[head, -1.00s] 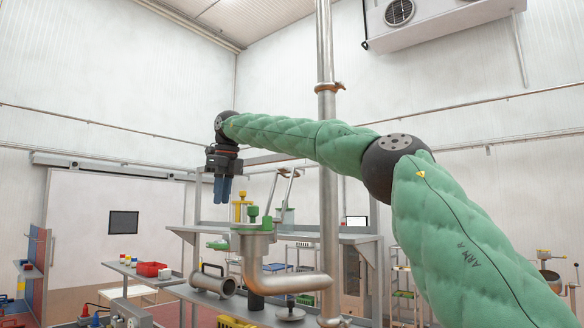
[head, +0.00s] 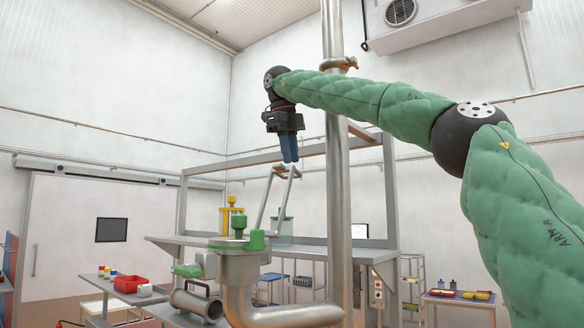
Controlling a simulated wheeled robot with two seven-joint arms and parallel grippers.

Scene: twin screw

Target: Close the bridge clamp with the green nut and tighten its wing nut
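A green knob-like nut (head: 239,225) stands upright above the silver elbow pipe (head: 238,270), with a green block (head: 257,240) beside it at the rim. I cannot make out the wing nut or whether the clamp is closed. My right gripper (head: 289,161) hangs with blue fingers pointing down, above and to the right of the green nut and clear of it. The fingers overlap in this view, so their opening is hidden. Its tips appear just above two slanted grey bars (head: 265,202) joined by a brown top piece; contact is unclear. My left gripper is out of view.
A steel column (head: 338,200) stands just right of the gripper, with my arm passing by it. A grey shelf frame (head: 180,240) and a yellow-topped fitting (head: 231,213) lie behind. A red bin (head: 130,284) sits on a left-hand table.

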